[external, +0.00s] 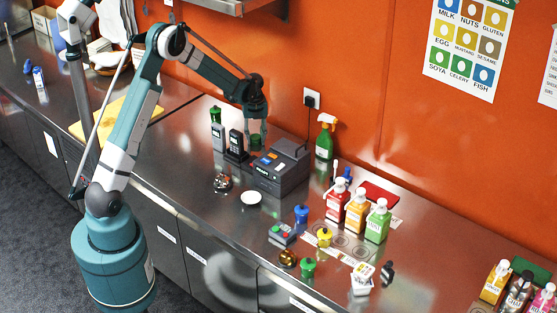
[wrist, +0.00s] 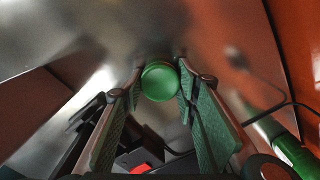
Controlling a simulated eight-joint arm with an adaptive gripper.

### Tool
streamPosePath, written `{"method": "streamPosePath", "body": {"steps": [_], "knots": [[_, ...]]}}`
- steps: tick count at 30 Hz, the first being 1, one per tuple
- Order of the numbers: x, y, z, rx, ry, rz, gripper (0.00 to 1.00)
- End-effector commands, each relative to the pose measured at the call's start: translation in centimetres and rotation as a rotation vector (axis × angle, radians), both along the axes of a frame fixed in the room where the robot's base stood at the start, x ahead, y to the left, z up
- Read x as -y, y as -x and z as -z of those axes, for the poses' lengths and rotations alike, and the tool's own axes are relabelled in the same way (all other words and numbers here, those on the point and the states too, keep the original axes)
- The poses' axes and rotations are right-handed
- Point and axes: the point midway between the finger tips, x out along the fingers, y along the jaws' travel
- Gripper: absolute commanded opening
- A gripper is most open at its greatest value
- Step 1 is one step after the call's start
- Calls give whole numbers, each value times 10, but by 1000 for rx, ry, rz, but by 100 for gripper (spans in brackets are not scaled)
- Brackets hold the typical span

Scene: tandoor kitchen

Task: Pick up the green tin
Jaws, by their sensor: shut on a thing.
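The green tin (wrist: 160,82) shows as a round green top between the fingertips of my gripper (wrist: 158,88) in the wrist view. Both fingers are closed against its sides. In the external view my gripper (external: 257,128) points down near the orange wall, and the tin (external: 255,141) shows as a small green patch at the fingertips. I cannot tell whether its base touches the steel counter.
A dark grey machine (external: 281,172) stands just in front of my gripper. A handset (external: 236,146) and a green-capped bottle (external: 217,131) stand to its left. A green spray bottle (external: 325,138) stands right, by the wall. Sauce bottles (external: 357,211) stand farther right.

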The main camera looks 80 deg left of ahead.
Motion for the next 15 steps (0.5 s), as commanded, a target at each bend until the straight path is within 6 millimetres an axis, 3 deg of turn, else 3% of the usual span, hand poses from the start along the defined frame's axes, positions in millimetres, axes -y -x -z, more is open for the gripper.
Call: {"method": "streamPosePath", "body": {"steps": [8,15], "knots": [[0,0,-4,0,0,0,18],[0,0,-25,0,0,0,18]]}}
